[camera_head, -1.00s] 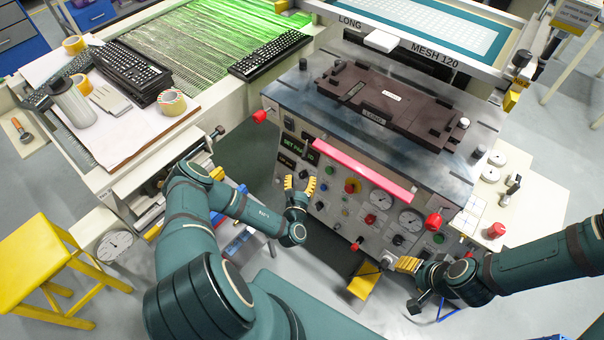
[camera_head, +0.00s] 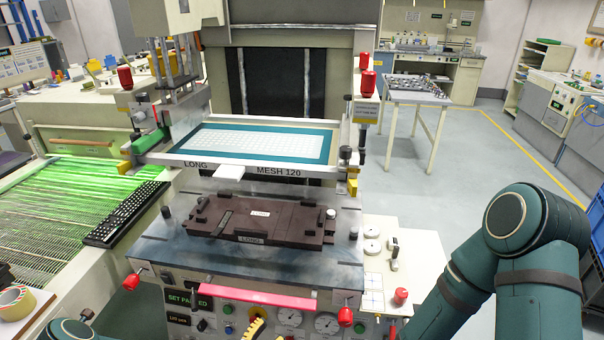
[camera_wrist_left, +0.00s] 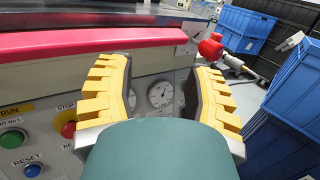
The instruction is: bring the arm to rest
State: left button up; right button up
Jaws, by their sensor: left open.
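My left gripper (camera_head: 257,326) shows only as yellow fingertips at the bottom edge of the head view, in front of the machine's control panel. In the left wrist view its two yellow ridged fingers (camera_wrist_left: 160,85) stand wide apart with nothing between them. Behind the gap are a round gauge (camera_wrist_left: 160,95) and the panel face. My right arm (camera_head: 510,230) shows at the right of the head view with its elbow raised. Its gripper is outside the frame.
The red bar (camera_head: 246,294) runs above the panel, close to the left gripper. A brown fixture (camera_head: 260,220) lies on the machine top below the framed screen (camera_head: 250,145). A black keyboard (camera_head: 125,214) lies on the green-lit conveyor at left. Blue crates (camera_wrist_left: 243,38) stand at right.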

pick_arm(q)
jog(key=s+d+m+g+h, duration=0.4)
jog(key=s+d+m+g, duration=0.3)
jog(key=s+m+g, duration=0.15)
jog(key=s+a+f+m+g+y+b, duration=0.1)
jog(key=s+f+m+g+y+b, duration=0.15)
jog(key=s+m+g+y, duration=0.45)
jog(key=a+m+t+y, duration=0.2)
jog(key=a+m+y, duration=0.3)
jog(key=m, duration=0.5)
jog(key=shift+w+a+r+b, duration=0.25)
jog(key=shift+a+b, duration=0.2)
jog(key=shift+a, duration=0.8)
jog(key=shift+s+t, duration=0.1)
jog(key=shift+t, duration=0.15)
